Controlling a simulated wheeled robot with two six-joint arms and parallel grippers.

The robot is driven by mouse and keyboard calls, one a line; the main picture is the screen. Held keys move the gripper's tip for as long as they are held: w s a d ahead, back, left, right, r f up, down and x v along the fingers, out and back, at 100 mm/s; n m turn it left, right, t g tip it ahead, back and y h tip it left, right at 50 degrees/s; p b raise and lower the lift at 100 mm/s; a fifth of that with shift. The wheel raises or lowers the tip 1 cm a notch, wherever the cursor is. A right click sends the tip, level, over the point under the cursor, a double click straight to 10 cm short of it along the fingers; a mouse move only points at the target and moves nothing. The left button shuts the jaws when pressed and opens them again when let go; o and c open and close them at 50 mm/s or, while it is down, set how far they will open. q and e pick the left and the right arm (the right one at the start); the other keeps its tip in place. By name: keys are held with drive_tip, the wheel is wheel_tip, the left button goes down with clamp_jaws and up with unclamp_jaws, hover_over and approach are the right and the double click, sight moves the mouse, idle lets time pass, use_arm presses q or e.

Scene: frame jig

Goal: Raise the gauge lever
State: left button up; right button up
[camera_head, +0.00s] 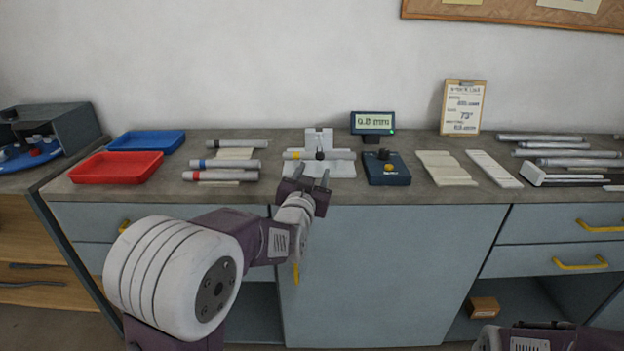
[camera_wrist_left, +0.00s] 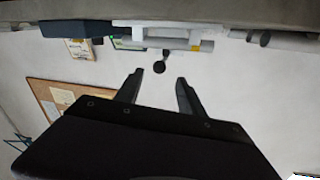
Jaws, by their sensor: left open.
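The gauge (camera_head: 318,138) is a white block fixture on the bench, in the middle of the head view. Its lever shows as a small dark round knob (camera_head: 320,155) on a short stem at the front. In the left wrist view, which looks upside down, the knob (camera_wrist_left: 159,68) hangs between and just beyond my fingertips. A grey tube with a yellow band (camera_head: 292,155) lies at the gauge. My left gripper (camera_head: 311,176) is open and empty, just in front of the gauge, its fingers also clear in the wrist view (camera_wrist_left: 160,77). My right gripper's fingers are out of view.
A display (camera_head: 372,123) with a small reading stands behind a dark blue box (camera_head: 387,168) with a yellow button, right of the gauge. Banded tubes (camera_head: 225,163), a red tray (camera_head: 116,167) and a blue tray (camera_head: 147,141) lie left. Pale plates (camera_head: 446,168) and several tubes lie right.

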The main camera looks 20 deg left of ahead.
sight(319, 159)
use_arm(q)
drive_tip(key=w, duration=0.9)
drive_tip(key=shift+a, duration=0.35)
clamp_jaws()
drive_tip(key=shift+p, duration=0.35)
idle(0.7)
